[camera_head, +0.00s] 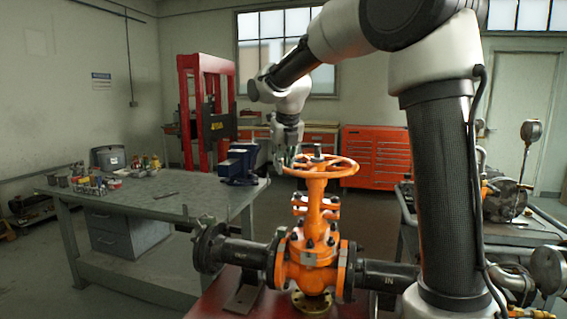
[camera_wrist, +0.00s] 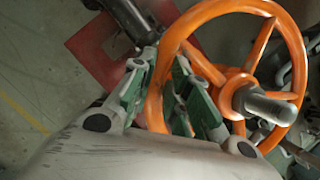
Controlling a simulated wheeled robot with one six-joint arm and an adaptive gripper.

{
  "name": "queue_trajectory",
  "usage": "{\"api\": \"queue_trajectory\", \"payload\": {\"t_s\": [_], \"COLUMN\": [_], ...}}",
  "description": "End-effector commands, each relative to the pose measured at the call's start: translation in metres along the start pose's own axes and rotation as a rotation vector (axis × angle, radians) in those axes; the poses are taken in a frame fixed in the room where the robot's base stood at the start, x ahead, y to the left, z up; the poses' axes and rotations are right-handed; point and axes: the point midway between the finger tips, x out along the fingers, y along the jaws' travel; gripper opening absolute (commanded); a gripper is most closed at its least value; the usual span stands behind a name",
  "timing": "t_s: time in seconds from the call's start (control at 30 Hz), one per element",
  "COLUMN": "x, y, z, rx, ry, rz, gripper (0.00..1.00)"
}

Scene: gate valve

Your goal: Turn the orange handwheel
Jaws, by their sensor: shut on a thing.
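The orange handwheel (camera_head: 335,170) sits on top of an orange gate valve (camera_head: 313,250). In the wrist view the handwheel (camera_wrist: 207,74) shows its rim, spokes and a grey threaded stem (camera_wrist: 265,106) at the hub. My gripper (camera_head: 285,160) comes down from above at the left side of the rim. In the wrist view my gripper (camera_wrist: 167,92) has one finger on each side of the rim and is shut on it. The exact contact at the fingertips is partly hidden by the fingers.
Black flanged pipes (camera_head: 240,252) run out from both sides of the valve, which stands on a red base (camera_head: 215,303). A green workbench (camera_head: 140,195) with a blue vise (camera_head: 240,165) is at the left. A cart with machinery (camera_head: 503,200) stands at the right.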

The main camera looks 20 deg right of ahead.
Motion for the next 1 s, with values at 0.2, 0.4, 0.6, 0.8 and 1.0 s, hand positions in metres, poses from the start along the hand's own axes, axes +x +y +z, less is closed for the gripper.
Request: {"api": "queue_trajectory", "payload": {"t_s": [0.2, 0.4, 0.6, 0.8, 1.0], "x": [0.000, 0.000, 0.000, 0.000, -0.019], "y": [0.000, 0.000, 0.000, 0.000, 0.000], "z": [0.000, 0.000, 0.000, 0.000, 0.001], "rx": [-0.004, -0.003, -0.003, -0.003, -0.003], "ry": [-0.001, 0.000, 0.000, 0.000, -0.004], "rz": [0.001, 0.001, 0.001, 0.001, 0.001], "gripper": [0.00, 0.00, 0.39, 0.39, 0.39]}}
